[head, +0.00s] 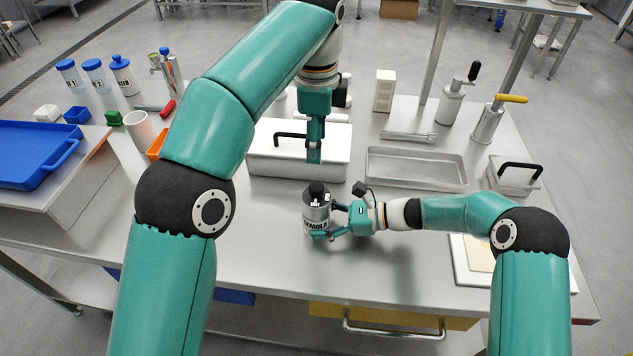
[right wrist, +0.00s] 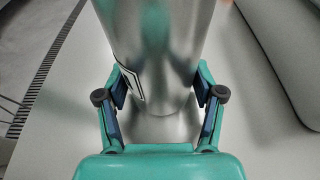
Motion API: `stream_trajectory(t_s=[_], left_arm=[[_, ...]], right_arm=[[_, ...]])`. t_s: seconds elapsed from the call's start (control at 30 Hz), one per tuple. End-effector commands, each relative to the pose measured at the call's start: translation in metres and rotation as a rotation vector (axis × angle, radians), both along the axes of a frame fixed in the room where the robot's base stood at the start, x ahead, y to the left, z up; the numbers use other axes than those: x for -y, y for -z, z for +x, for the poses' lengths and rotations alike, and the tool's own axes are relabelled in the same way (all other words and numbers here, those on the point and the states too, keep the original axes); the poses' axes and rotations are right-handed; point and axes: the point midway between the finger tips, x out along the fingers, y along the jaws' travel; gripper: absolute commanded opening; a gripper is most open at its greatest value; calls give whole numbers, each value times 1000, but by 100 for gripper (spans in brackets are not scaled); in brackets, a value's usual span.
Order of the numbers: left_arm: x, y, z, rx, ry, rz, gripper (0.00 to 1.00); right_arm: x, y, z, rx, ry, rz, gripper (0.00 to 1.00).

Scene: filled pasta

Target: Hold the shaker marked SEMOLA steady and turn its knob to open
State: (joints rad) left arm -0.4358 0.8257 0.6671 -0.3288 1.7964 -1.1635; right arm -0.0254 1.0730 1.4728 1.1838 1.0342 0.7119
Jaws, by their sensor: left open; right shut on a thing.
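The SEMOLA shaker (head: 316,212) is a steel cylinder with a black knob (head: 317,190) on top. It stands upright near the middle of the table. My right gripper (head: 322,234) is shut on the shaker's lower body from the right. In the right wrist view the fingers of the right gripper (right wrist: 160,98) press on both sides of the steel body (right wrist: 160,50), and the edge of its label shows at the left finger. My left gripper (head: 314,158) points down, open and empty, above and behind the shaker. Its fingertips are apart from the knob.
A white box with a black handle (head: 265,165) stands behind the shaker. A shallow steel tray (head: 415,168) lies to the right of it. White bottles with blue caps (head: 95,72) stand at the back left. Clear table lies in front of the shaker.

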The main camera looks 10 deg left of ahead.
Motion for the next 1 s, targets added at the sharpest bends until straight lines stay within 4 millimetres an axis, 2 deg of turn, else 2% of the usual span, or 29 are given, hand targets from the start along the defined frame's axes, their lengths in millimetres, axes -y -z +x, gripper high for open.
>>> stream_trajectory(t_s=[0.27,0.4,0.8,1.0], left_arm=[[0,12,1,2,12,-6,60],[0,28,0,2,12,-6,60],[0,100,1,3,10,-7,60],[0,115,1,6,9,-8,60]], right_arm=[[0,0,0,0,-1,-1,40],[0,0,0,0,-1,-1,40],[0,0,0,0,-1,-1,40],[0,0,0,0,-1,-1,40]])
